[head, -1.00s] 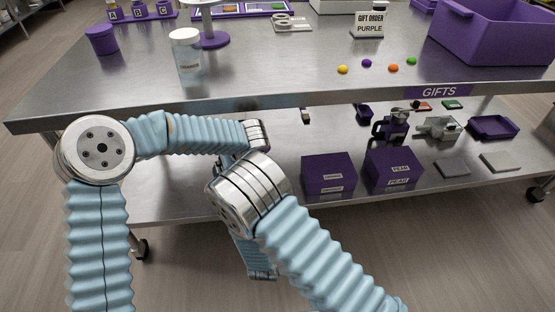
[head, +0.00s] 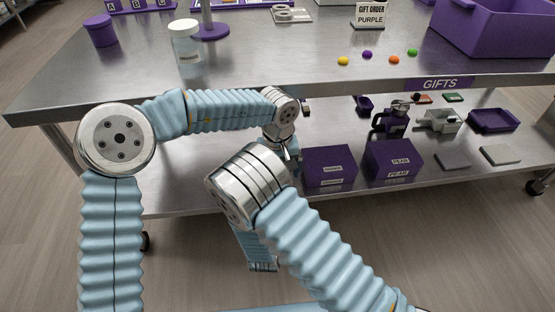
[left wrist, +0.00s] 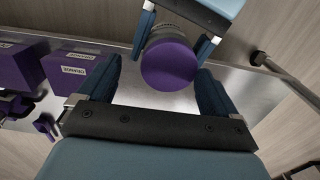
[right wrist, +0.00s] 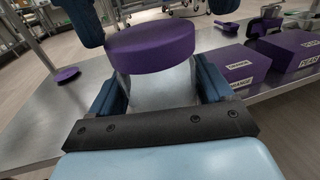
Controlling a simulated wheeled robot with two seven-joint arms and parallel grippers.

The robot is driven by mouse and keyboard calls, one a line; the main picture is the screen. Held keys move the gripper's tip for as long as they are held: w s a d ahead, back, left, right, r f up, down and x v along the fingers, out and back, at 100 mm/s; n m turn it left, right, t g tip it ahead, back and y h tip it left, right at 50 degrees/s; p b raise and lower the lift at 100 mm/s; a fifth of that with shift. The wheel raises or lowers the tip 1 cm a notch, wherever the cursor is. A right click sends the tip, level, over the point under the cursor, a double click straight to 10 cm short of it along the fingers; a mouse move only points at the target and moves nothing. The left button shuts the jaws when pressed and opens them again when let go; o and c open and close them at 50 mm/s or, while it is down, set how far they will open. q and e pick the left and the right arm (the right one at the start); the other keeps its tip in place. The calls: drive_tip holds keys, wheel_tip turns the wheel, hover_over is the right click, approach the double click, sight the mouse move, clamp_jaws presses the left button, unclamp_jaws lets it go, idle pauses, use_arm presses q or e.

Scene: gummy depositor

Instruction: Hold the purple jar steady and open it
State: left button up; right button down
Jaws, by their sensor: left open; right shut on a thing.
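The jar has a clear, pale body (right wrist: 165,88) and a round purple lid (right wrist: 150,46). My right gripper (right wrist: 160,90) is shut on its body, below the lid. In the left wrist view the lid (left wrist: 168,65) faces the camera, with the right gripper's fingers around the body behind it. My left gripper (left wrist: 160,67) is open, one finger to each side of the lid in the picture, with gaps on both sides. One blue left finger (right wrist: 82,20) shows at the upper left of the right wrist view. In the head view my arms hide the held jar.
The table (head: 270,75) stands ahead, its lower shelf (head: 200,195) close to my grippers. Purple boxes (head: 328,166) sit on that shelf. A white-lidded jar (head: 187,48) and a purple tub (head: 101,31) stand on the tabletop at left. Several coloured gummies (head: 367,55) lie near the front edge.

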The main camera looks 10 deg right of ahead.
use_arm(q)
drive_tip(key=shift+f, duration=0.85)
drive_tip(key=shift+s, duration=0.1)
drive_tip(key=c, duration=1.1)
drive_tip(key=shift+d+n, duration=0.15)
drive_tip(key=shift+n, duration=0.35)
drive_tip(key=shift+c, duration=0.3)
drive_tip(key=n, duration=0.3)
drive_tip(key=shift+r+n, duration=0.1)
drive_tip(key=shift+n, duration=0.3)
clamp_jaws()
